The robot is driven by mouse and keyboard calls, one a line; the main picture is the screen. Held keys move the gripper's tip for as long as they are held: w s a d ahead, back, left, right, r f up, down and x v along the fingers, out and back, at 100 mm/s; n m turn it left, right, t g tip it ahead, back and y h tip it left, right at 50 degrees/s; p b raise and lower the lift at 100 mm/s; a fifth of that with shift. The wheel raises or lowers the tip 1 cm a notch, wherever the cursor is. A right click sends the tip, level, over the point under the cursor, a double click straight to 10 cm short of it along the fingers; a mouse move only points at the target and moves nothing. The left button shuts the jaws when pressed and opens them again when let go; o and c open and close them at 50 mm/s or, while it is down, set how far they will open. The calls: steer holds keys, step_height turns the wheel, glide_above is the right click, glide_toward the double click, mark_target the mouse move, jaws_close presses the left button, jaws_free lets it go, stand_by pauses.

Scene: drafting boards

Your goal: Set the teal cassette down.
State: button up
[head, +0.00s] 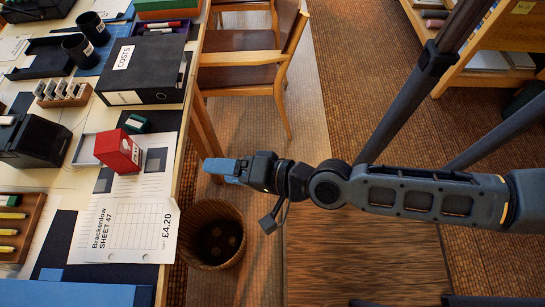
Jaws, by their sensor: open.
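My gripper (208,168) is open, with blue fingers pointing left, just right of the table's edge in the picture. It is apart from the cassette, and I see nothing held in it. The gap between the fingers is hard to make out from this angle.
The COSTS box (145,70) and a printed sheet (133,225) lie near the table edge. A black device (36,140) and a wooden tray (20,236) stand at left.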

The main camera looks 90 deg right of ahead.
steer(key=s+a+r+n+y, duration=0.1)
steer(key=s+r+n, duration=0.3)
steer(key=n, duration=0.5)
steer(key=s+a+r+n+t+y, duration=0.1)
steer(key=s+a+r+n+y, duration=0.1)
steer(key=s+r+n, duration=0.3)
step_height(320, 180, up, 4)
steer(key=a+n, duration=0.1)
steer(key=n, duration=0.3)
steer(key=shift+a+n, duration=0.25)
steer(key=shift+n, duration=0.05)
steer(key=shift+r, duration=0.1)
